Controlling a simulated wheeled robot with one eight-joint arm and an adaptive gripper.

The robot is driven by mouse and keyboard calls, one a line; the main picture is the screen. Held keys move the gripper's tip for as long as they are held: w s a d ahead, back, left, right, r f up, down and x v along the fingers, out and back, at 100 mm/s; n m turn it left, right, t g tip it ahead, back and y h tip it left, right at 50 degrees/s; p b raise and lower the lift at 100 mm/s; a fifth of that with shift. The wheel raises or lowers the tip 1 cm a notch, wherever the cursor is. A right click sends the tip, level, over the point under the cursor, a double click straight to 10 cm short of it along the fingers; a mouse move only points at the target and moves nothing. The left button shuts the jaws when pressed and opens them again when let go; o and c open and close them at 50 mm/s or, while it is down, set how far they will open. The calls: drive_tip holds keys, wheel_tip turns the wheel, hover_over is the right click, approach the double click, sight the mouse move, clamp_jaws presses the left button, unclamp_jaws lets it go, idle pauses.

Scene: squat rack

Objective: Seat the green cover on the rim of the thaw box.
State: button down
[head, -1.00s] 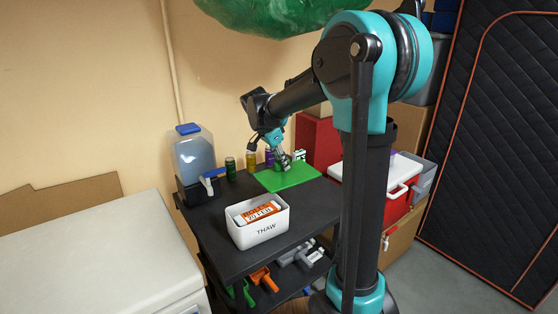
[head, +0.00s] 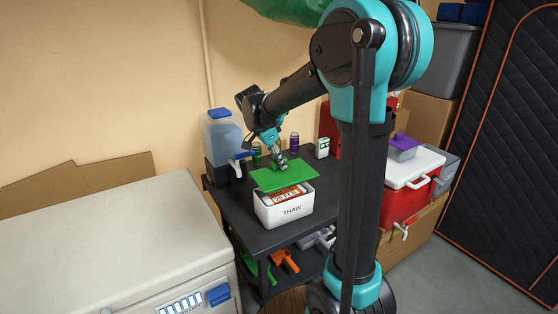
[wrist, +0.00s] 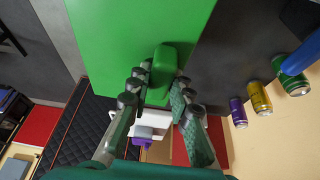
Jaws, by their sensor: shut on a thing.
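The white thaw box (head: 284,210), marked THAW, stands on the black cart top with an orange-and-white labelled pack (head: 284,194) inside. The flat green cover (head: 298,180) is over the back part of the box in the head view. The front of the opening and the pack still show below it. I cannot tell whether the cover touches the back rim. My gripper (head: 280,164) is shut on the cover's raised green knob, which shows between the fingers (wrist: 160,78) in the wrist view (wrist: 164,66). The box is hidden in the wrist view.
Behind the box are several cans, among them a purple one (head: 294,143), and a small white-and-green carton (head: 322,148). A water jug (head: 222,140) with a blue tap stands at the cart's back left. A red-and-white cooler (head: 412,185) is at right, a white chest (head: 110,235) at left.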

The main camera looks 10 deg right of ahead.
sight(279, 169)
drive_tip(key=shift+f, duration=1.8)
drive_tip(key=shift+f, duration=1.45)
idle(2.8)
drive_tip(key=c, duration=1.3)
unclamp_jaws()
drive_tip(key=v, duration=1.2)
drive_tip(key=shift+d, duration=0.1)
